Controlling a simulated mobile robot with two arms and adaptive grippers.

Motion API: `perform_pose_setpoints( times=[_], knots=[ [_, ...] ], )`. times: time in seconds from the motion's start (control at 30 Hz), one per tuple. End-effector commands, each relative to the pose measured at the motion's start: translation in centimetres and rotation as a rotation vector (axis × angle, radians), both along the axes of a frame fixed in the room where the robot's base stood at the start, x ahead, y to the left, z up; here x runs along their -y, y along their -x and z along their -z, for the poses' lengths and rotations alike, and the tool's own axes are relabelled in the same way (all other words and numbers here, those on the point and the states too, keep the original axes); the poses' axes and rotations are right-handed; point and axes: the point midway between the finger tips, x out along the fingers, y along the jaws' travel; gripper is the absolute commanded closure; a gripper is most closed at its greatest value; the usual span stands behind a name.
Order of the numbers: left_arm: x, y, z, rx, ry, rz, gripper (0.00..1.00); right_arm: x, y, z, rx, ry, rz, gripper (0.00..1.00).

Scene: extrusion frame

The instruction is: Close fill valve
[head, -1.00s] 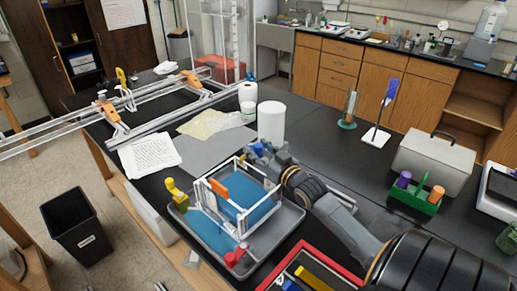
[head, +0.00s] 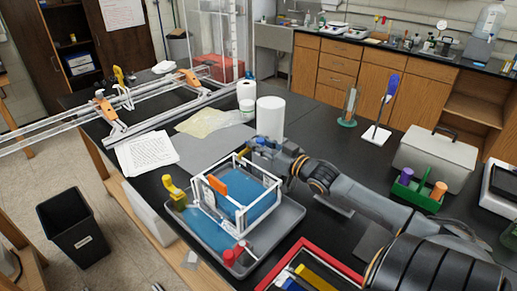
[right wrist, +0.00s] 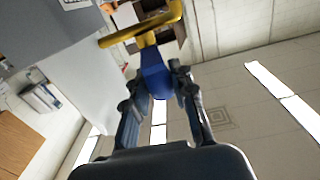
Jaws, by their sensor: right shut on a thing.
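My right gripper (head: 262,146) is at the back right corner of the clear tank frame (head: 203,196) standing in a grey tray. In the right wrist view, its two fingers (right wrist: 158,98) are shut on a blue valve handle (right wrist: 153,72). A yellow, brass-like pipe (right wrist: 145,31) is just beyond the handle. In the head view the gripper mostly hides this blue handle. A yellow-handled valve (head: 173,190) is at the tank's left side, and a red-handled one (head: 231,257) is at the front. No label shows which is the fill valve. My left gripper is not in view.
The grey tray (head: 262,250) holds the tank. A red-rimmed tray (head: 305,247) lies at the front. A white cylinder (head: 271,118) stands behind my gripper. A grey case (head: 435,160) and a green caddy (head: 415,190) are on the right. The bench between is mostly clear.

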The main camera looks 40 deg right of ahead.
Motion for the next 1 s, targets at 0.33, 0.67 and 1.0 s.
perform_pose_setpoints(
  times=[0.33,0.67,1.0],
  knots=[
    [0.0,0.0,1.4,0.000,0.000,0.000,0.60,0.7,-0.1,0.2,-0.005,0.004,-0.134,1.00],
    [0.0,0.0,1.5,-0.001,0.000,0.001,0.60,1.0,-0.1,0.0,-0.006,-0.004,-0.205,1.00],
    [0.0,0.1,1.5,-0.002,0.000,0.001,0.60,1.0,-0.1,0.0,-0.005,-0.004,-0.204,0.59]
  ],
)
